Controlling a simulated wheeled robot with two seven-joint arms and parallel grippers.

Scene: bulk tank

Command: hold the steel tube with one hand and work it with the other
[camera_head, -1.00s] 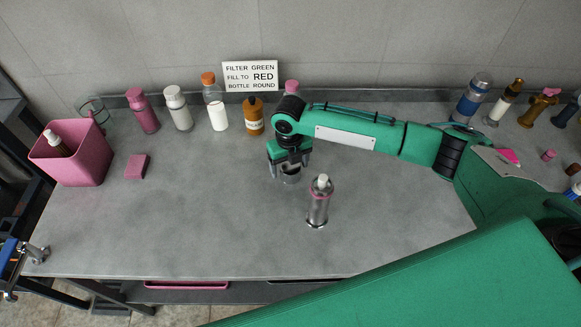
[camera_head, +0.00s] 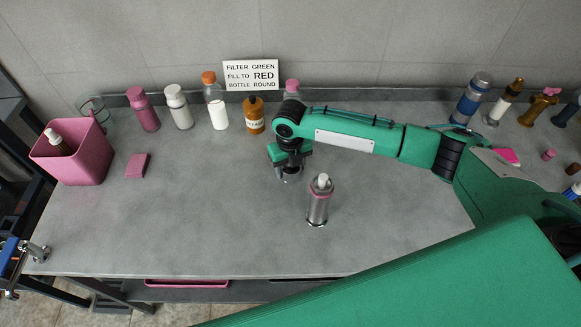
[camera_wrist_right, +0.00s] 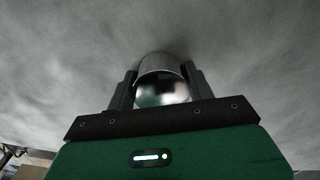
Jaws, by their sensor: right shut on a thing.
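The steel tube (camera_head: 318,203) stands upright on the grey bench near the middle, with a pink ring and a pale tip at its top. My right gripper (camera_head: 290,173) points down just behind it and to its left, apart from it. It is shut on a small shiny steel piece, which shows between the two dark fingers in the right wrist view (camera_wrist_right: 163,88). That piece is rounded and cylindrical; I cannot tell whether it touches the bench.
A pink bin (camera_head: 84,158) and a pink block (camera_head: 137,165) are at the left. Several bottles line the back around a sign (camera_head: 251,75). More bottles stand at the back right, near my right arm. The bench's left middle (camera_head: 190,210) is clear.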

